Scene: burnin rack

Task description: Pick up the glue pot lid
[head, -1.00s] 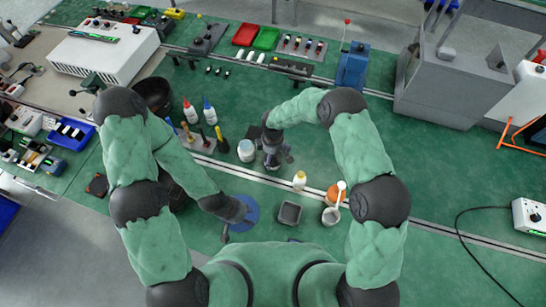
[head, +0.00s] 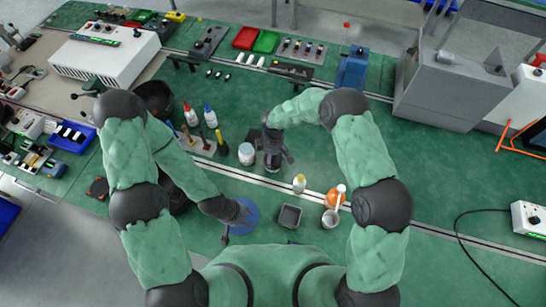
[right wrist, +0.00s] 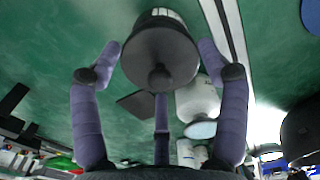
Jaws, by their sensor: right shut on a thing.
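My right gripper (head: 273,152) points down at the middle of the bench, with its purple fingers around a dark thing. In the right wrist view, its fingers (right wrist: 158,62) surround a dark round lid (right wrist: 150,45) with a knob facing the camera; I take this for the glue pot lid. A pale ribbed band shows behind it. I cannot tell whether the lid rests on a pot or is clear of it. My left gripper (head: 238,213) is low over a blue disc (head: 250,220); its fingers are too unclear to read.
A white jar (head: 246,152) stands just left of the right gripper and also shows in the right wrist view (right wrist: 197,100). Bottles (head: 209,115) and a tool holder are further left. A yellow-capped bottle (head: 299,184), a square dish (head: 289,216) and a cup (head: 330,218) stand nearer.

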